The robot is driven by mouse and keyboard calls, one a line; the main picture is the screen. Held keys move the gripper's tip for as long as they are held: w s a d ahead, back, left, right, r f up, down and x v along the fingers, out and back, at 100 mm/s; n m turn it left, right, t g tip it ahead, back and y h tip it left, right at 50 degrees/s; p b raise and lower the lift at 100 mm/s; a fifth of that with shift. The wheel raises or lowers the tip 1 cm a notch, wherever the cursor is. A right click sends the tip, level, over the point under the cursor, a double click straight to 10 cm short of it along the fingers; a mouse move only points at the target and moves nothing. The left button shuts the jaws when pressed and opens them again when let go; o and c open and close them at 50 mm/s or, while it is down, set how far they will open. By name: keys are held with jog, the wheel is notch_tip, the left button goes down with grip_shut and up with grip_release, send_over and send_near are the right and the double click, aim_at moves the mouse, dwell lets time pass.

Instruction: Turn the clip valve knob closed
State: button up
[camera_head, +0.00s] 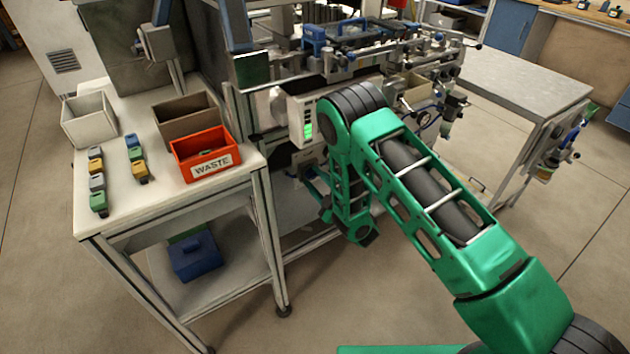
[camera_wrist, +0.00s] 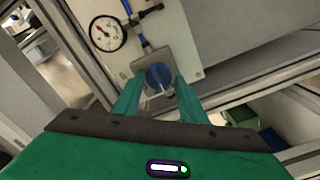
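The clip valve knob (camera_wrist: 158,76) is a round blue knob on a square grey plate (camera_wrist: 139,66), at the middle of the wrist view. A pale, thin piece shows at its lower edge. My gripper (camera_wrist: 159,88) has its two green fingers apart, one on each side of the knob. Narrow gaps seem to show between the fingers and the knob, so it looks open around it. Whether either finger touches is hard to see. In the head view my green arm reaches down beside the machine, and the knob cannot be made out there.
A round pressure gauge (camera_wrist: 107,33) and blue tubing (camera_wrist: 143,40) sit close above the knob. A metal frame rail (camera_wrist: 250,88) runs to its right. In the head view, a white bench (camera_head: 140,215) with a red waste bin (camera_head: 205,154) stands left of my arm.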

jog(key=shift+o, duration=0.9)
jog(key=shift+s+d, duration=0.1)
jog(key=shift+d, duration=0.1)
jog(key=v, duration=1)
jog(key=shift+s+d, duration=0.1)
jog(key=shift+s, duration=0.05)
